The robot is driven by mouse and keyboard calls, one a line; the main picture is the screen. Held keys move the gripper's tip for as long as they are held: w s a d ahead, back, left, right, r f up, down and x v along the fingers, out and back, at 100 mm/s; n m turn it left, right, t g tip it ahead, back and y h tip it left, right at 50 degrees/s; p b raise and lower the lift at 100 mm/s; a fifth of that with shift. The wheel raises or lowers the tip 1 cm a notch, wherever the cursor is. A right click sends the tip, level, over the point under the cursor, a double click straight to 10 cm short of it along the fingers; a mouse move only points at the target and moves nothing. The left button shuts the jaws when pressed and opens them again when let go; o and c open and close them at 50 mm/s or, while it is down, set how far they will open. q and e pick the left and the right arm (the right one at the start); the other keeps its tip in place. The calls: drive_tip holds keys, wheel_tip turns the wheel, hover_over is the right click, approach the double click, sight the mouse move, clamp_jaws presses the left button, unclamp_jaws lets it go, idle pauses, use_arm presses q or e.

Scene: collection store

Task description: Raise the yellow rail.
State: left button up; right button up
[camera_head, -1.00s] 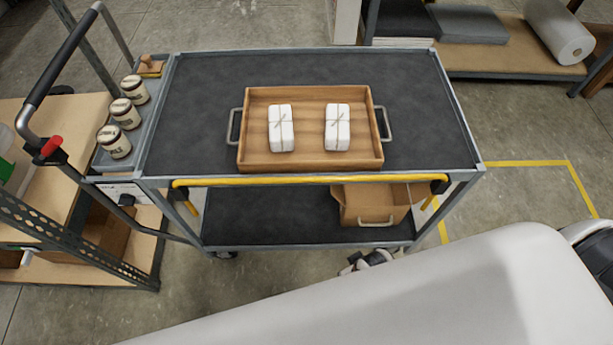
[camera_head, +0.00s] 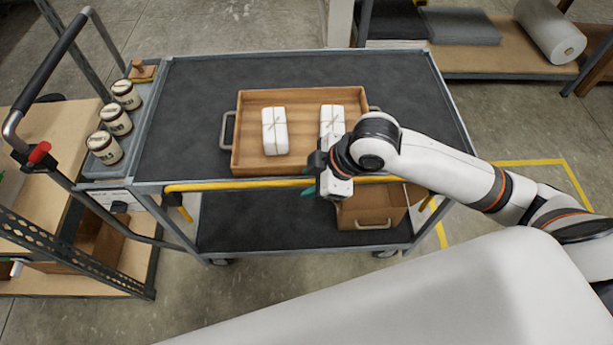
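The yellow rail (camera_head: 235,185) runs along the front edge of the grey cart, roughly level with the top shelf's rim in this view. Short yellow legs hang down at its two ends. My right gripper (camera_head: 313,183) reaches in from the right and hides part of the rail right of its middle. Its small dark fingers point down and left. I cannot tell whether they touch the rail or are open. My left gripper is not in view.
A wooden tray (camera_head: 308,168) with two white tied packets stands on the cart's top shelf (camera_head: 195,110), just behind the rail. Several jars (camera_head: 116,119) stand at the left. A wooden box (camera_head: 372,209) sits on the lower shelf. Another shelf unit stands at back right.

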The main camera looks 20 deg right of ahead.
drive_tip(key=n, duration=0.1)
approach(303, 181)
drive_tip(key=shift+g+h, duration=0.4)
drive_tip(key=x, duration=0.8)
drive_tip(key=shift+w+a+r, duration=0.15)
drive_tip(key=shift+w+a, duration=0.15)
clamp_jaws()
